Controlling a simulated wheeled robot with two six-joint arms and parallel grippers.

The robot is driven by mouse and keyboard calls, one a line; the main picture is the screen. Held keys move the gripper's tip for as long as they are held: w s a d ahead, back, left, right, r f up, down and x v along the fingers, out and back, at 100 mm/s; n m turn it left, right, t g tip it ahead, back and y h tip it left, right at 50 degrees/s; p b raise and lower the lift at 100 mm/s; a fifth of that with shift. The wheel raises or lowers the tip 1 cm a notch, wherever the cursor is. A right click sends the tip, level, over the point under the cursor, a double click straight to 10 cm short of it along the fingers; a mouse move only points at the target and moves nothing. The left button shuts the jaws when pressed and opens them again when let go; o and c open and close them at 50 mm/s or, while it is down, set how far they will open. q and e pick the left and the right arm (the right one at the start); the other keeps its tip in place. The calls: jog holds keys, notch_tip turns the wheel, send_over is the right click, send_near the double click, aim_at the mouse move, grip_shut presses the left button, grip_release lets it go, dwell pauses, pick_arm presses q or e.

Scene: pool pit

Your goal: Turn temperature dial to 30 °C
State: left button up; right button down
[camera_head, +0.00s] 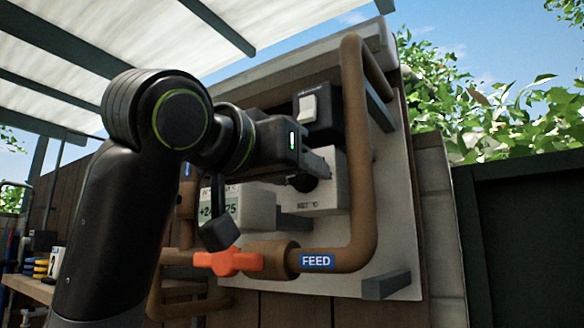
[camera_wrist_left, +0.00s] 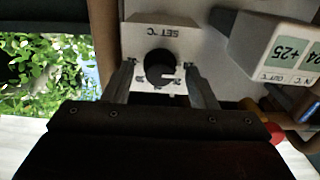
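The temperature dial is a black round knob (camera_wrist_left: 160,67) on a white box (camera_wrist_left: 135,38) lettered "SET °C". In the wrist view the box appears upside down. In the head view the dial shows as a dark knob (camera_head: 304,183) on the white box (camera_head: 329,197), partly covered by my left gripper (camera_head: 318,166). In the wrist view the left gripper's fingers (camera_wrist_left: 160,80) stand one on each side of the dial, with visible gaps to it. The gripper is open. The marks around the dial are too small to read, and its pointer setting cannot be told. My right gripper is not in view.
A white display box (camera_wrist_left: 268,45) showing +24 and +25 sits beside the dial box. A brown pipe (camera_head: 360,150) runs close on the right, with a FEED label (camera_head: 317,261). An orange valve handle (camera_head: 228,263) is below. A black switch box (camera_head: 320,112) is above.

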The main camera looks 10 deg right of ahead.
pick_arm(q)
jog(key=c, duration=0.9)
jog(key=shift+o, duration=0.2)
jog(key=shift+m, duration=0.4)
jog(key=m+b, duration=0.1)
jog(key=m, duration=0.6)
jog(key=m+b, duration=0.2)
jog(key=m, duration=0.6)
jog(key=m+b, duration=0.1)
jog(key=m, duration=0.6)
jog(key=shift+s+d+f+m, duration=0.1)
jog(key=shift+f+m, duration=0.2)
jog(key=shift+m, duration=1.7)
jog(key=shift+f, duration=0.1)
